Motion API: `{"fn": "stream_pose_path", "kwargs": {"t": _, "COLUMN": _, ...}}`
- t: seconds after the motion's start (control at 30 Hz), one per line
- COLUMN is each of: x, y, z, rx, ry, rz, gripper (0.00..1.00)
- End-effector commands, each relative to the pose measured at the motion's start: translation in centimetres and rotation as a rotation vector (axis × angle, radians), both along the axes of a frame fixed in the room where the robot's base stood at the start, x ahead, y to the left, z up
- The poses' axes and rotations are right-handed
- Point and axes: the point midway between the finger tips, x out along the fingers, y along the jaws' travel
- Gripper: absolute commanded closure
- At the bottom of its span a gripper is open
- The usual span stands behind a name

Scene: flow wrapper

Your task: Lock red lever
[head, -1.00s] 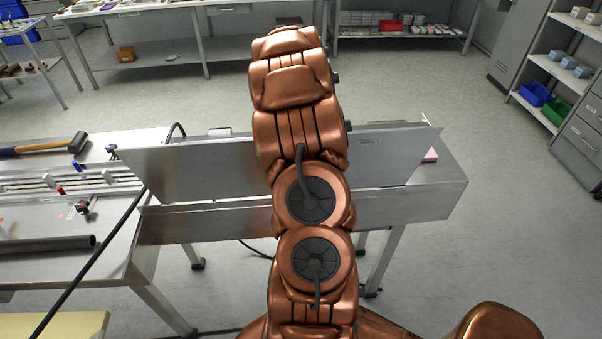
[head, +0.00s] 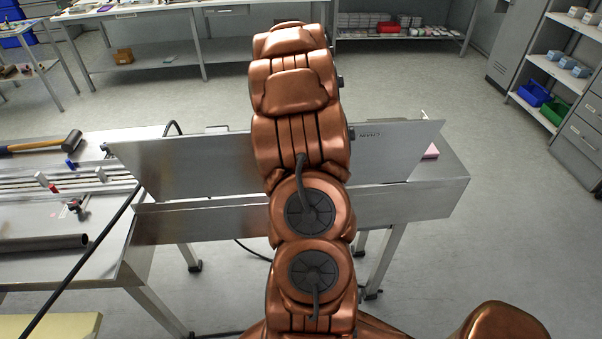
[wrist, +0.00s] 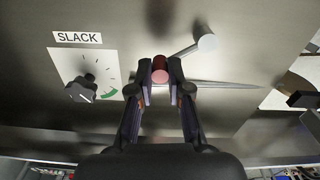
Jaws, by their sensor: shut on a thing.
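In the wrist view the red lever (wrist: 160,71) shows as a small red end between the fingertips of my gripper (wrist: 161,78). The two dark fingers are closed on it from both sides. The rest of the lever is hidden by the fingers, so its full angle is hard to tell. In the head view my copper arm covers the middle of the machine, and neither my gripper nor the lever shows there.
In the wrist view a grey lever with a round end (wrist: 207,42) is just up and right of my fingers. A black knob (wrist: 82,89) on a white dial marked SLACK is at left. In the head view a metal panel (head: 190,168) stands upright along the machine.

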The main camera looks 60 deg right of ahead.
Motion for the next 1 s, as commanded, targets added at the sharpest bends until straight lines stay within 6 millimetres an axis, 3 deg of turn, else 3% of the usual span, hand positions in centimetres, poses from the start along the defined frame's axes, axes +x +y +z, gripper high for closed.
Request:
{"fn": "stream_pose_path", "kwargs": {"t": 0.03, "x": -0.1, "y": 0.0, "z": 0.0, "rx": 0.001, "ry": 0.002, "rz": 0.000, "gripper": 1.00}}
{"fn": "stream_pose_path", "kwargs": {"t": 0.07, "x": -0.1, "y": 0.0, "z": 0.0, "rx": 0.001, "ry": 0.002, "rz": 0.000, "gripper": 0.81}}
{"fn": "stream_pose_path", "kwargs": {"t": 0.3, "x": -0.1, "y": 0.0, "z": 0.0, "rx": 0.001, "ry": 0.002, "rz": 0.001, "gripper": 0.58}}
{"fn": "stream_pose_path", "kwargs": {"t": 0.67, "x": 0.0, "y": 0.0, "z": 0.4, "rx": -0.001, "ry": 0.001, "rz": 0.002, "gripper": 0.58}}
{"fn": "stream_pose_path", "kwargs": {"t": 1.0, "x": 0.1, "y": -0.2, "z": 6.0, "rx": -0.006, "ry": -0.004, "rz": 0.003, "gripper": 0.58}}
